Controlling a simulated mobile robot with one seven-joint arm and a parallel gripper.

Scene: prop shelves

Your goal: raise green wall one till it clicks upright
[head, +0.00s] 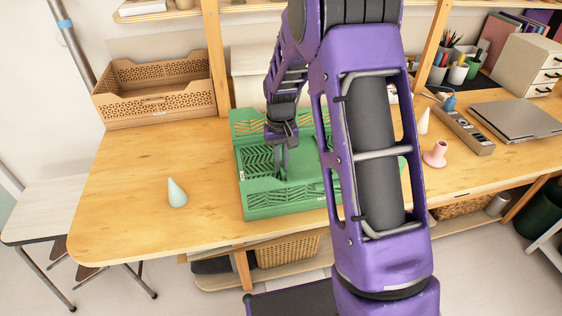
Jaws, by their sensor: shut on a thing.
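The green folding crate (290,206) sits on the wooden table, partly hidden by my purple arm. Its back wall (246,124) with slanted slots stands up at the far side. A slotted green panel (262,172) lies low inside the frame. My gripper (282,170) points down over the crate and is shut on a green wall there. The held edge is small in the picture. I cannot read the labels to tell which wall is one.
A tan open crate (158,92) is at the back left. A white cone (424,121), a pink object (435,154), a power strip (462,131) and a laptop (517,118) are at right.

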